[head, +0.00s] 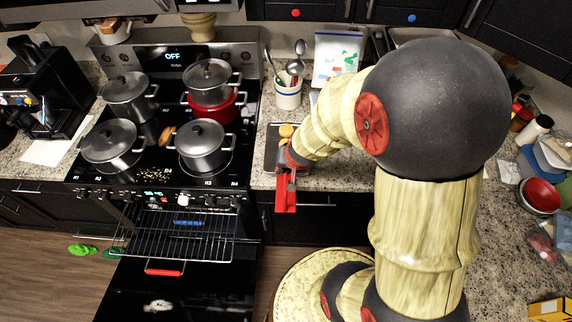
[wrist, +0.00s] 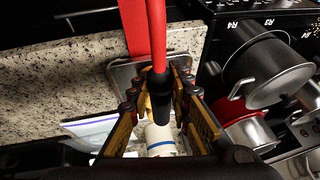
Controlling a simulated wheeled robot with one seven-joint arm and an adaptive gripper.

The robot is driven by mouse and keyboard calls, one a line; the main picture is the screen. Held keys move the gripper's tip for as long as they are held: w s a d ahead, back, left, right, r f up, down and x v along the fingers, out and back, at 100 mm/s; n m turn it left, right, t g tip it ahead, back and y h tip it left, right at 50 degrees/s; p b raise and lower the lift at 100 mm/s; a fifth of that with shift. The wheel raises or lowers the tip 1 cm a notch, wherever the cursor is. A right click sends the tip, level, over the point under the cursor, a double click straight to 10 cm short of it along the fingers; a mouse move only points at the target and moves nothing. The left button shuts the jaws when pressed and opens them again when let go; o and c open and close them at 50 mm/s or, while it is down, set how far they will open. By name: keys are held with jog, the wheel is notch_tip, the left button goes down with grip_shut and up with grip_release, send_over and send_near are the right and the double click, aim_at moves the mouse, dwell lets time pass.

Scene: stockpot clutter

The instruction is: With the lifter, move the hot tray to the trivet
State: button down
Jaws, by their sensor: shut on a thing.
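My gripper (head: 287,164) is over the counter just right of the stove, at the front edge. In the wrist view my gripper (wrist: 163,100) is shut on a red-handled tool with a black collar, which I take for the lifter (wrist: 156,35). Its red part (head: 286,196) hangs down past the counter edge in the head view. A grey metal tray (head: 270,158) with round tan pieces lies on the counter behind and under my gripper. The wrist view also shows the tray's rim (wrist: 119,72). My arm and gripper hide much of it. I cannot make out a trivet.
The stove at left carries several lidded pots (head: 203,145). The oven is open with its wire rack (head: 175,238) pulled out; a red handle (head: 164,272) shows below it. A utensil crock (head: 288,95) stands behind the tray. Bowls (head: 541,195) clutter the right counter.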

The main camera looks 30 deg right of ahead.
aim_at(286, 181)
jog(key=shift+s+a, duration=0.5)
jog(key=shift+s, duration=0.25)
jog(key=shift+s+a, duration=0.55)
jog(key=shift+s, duration=0.25)
jog(key=shift+s+a, duration=0.5)
jog(key=shift+s, duration=0.25)
jog(key=shift+s+a+p, duration=0.35)
jog(key=shift+s+a, duration=0.3)
jog(key=shift+s, duration=0.3)
jog(key=shift+s+a+p, duration=0.4)
jog(key=shift+s+a, duration=0.25)
jog(key=shift+s, duration=0.35)
jog(key=shift+s+a+p, duration=0.35)
jog(key=shift+s+a, duration=0.3)
jog(key=shift+s, duration=0.3)
jog(key=shift+r, duration=0.15)
notch_tip(286, 181, up, 4)
jog(key=p, duration=0.4)
jog(key=shift+s, duration=0.1)
